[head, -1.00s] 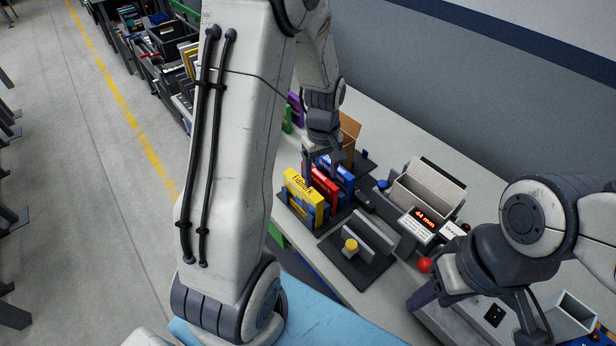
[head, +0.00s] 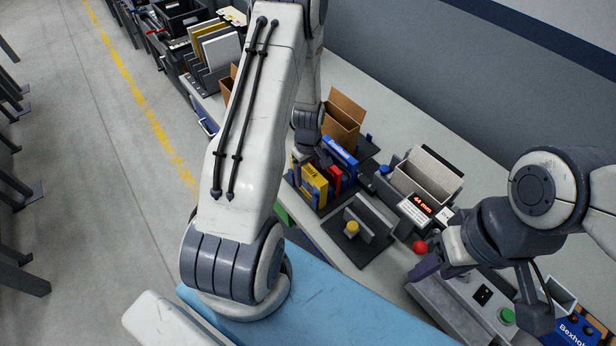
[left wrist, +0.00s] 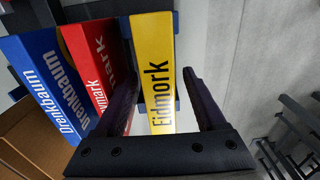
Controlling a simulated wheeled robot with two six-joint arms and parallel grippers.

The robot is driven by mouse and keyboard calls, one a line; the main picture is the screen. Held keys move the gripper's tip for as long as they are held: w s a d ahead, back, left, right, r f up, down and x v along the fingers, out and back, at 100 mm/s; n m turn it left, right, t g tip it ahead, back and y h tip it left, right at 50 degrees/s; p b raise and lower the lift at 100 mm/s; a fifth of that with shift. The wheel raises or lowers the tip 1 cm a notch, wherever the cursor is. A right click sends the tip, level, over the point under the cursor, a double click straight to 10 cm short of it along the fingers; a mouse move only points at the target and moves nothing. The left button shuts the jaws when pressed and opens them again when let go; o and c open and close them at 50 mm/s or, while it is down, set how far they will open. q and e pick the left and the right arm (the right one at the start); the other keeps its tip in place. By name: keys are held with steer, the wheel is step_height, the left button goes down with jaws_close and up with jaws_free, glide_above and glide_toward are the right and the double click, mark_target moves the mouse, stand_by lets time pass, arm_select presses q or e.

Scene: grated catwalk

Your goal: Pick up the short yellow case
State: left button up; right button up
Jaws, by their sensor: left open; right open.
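The yellow case (head: 315,190), marked "Eidmork" in the left wrist view (left wrist: 152,60), stands upright in a dark rack on the bench. A red case (head: 336,180) and a taller blue case (head: 342,158) stand beside it; both also show in the left wrist view, red (left wrist: 92,45) and blue (left wrist: 45,85). My left gripper (left wrist: 158,75) is open, with one finger on each side of the yellow case. The left finger lies between the yellow and red cases. Whether the fingers touch it I cannot tell. My right gripper (head: 480,292) is open and empty over the front right.
A cardboard box (head: 343,118) stands open behind the cases. A plate with a yellow knob (head: 352,228) is in front of the rack. A grey bin (head: 425,175) with a "44 mm" display (head: 422,204) and a red ball-shaped knob (head: 420,247) are to the right.

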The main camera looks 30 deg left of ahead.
arm_select(q)
steer(key=shift+f, duration=0.6)
jaws_close()
steer(key=shift+r, duration=0.2)
